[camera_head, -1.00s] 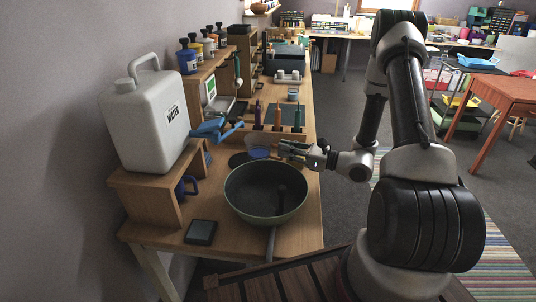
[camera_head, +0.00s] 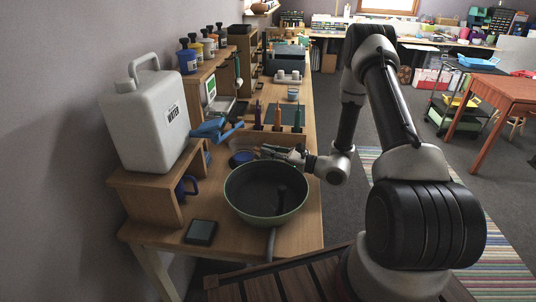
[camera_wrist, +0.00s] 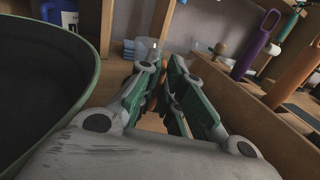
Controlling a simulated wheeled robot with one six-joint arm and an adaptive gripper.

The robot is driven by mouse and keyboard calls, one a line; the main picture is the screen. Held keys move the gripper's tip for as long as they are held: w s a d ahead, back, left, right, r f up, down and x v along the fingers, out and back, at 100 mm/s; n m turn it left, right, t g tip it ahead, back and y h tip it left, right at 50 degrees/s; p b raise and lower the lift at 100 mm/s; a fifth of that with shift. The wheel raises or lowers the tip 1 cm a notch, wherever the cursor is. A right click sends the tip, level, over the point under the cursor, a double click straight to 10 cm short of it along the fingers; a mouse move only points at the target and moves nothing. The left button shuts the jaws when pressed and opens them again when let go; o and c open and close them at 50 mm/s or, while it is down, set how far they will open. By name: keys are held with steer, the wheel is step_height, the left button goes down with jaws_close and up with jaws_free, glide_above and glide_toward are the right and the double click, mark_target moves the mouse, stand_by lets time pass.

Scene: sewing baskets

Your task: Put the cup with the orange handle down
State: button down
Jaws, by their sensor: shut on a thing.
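My gripper (camera_head: 270,151) is beyond the frying pan, pointing left over the wooden bench. In the wrist view its green-padded fingers (camera_wrist: 163,78) are closed on a narrow orange part, which fits the cup's handle and is mostly hidden between them. A clear cup (camera_wrist: 147,47) shows just past the fingertips, apparently upright. In the head view a pale, see-through cup shape (camera_head: 240,146) stands left of the fingertips, by a round blue patch (camera_head: 241,158). I cannot tell whether the cup's base touches the bench.
The dark frying pan (camera_head: 266,193) is close in front of my gripper. Upright tools with orange, purple and green handles stand in a wooden rack (camera_head: 290,137) behind. A white water jug (camera_head: 145,125) with a blue tap (camera_head: 213,128) and a blue mug (camera_head: 187,187) are left.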

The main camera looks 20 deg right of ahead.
steer(key=c, duration=1.5)
jaws_free()
steer(key=shift+c, duration=0.2)
steer(key=v, duration=1.2)
steer(key=shift+d, duration=0.15)
